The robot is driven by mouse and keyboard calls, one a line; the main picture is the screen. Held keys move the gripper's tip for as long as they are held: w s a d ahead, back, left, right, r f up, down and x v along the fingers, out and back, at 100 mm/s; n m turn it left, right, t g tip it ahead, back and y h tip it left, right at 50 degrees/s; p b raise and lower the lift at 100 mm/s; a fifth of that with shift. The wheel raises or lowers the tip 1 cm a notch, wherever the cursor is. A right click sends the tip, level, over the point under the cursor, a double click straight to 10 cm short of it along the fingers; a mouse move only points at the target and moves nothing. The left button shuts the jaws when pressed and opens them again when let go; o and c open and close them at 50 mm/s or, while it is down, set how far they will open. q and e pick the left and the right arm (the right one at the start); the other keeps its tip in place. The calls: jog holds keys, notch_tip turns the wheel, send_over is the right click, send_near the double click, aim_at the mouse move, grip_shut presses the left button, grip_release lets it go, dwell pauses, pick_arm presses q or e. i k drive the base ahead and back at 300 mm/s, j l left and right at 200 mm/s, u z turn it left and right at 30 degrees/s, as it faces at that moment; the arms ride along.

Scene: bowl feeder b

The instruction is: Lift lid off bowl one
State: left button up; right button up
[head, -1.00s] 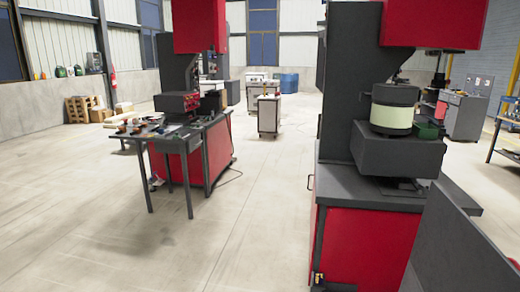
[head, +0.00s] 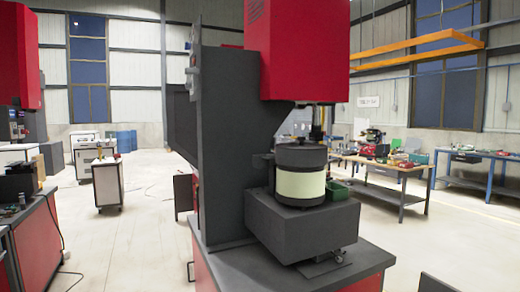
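A round bowl (head: 300,186) with a pale cream band stands on a dark grey block-shaped base of the red and grey machine, right of the picture's middle. A dark grey lid (head: 300,156) sits on top of the bowl and covers its opening. I cannot tell from any marking whether this is bowl one. Neither of my grippers is in view.
The dark block (head: 300,226) rests on a machine table (head: 340,268). A tall grey column (head: 222,140) and red housing (head: 300,50) rise behind and above the bowl. A small green bin (head: 338,190) sits beside it. Workbenches (head: 385,165) stand behind. Open floor lies left.

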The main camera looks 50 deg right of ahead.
aim_at(301, 145)
jog(key=i+z, duration=0.15)
jog(key=i, duration=0.65)
jog(key=i+j+z, duration=0.15)
jog(key=i, duration=0.6)
jog(key=i+l+u, duration=0.1)
jog(key=i+u, duration=0.4)
jog(key=i+l+u, duration=0.2)
jog(key=u, duration=5.5)
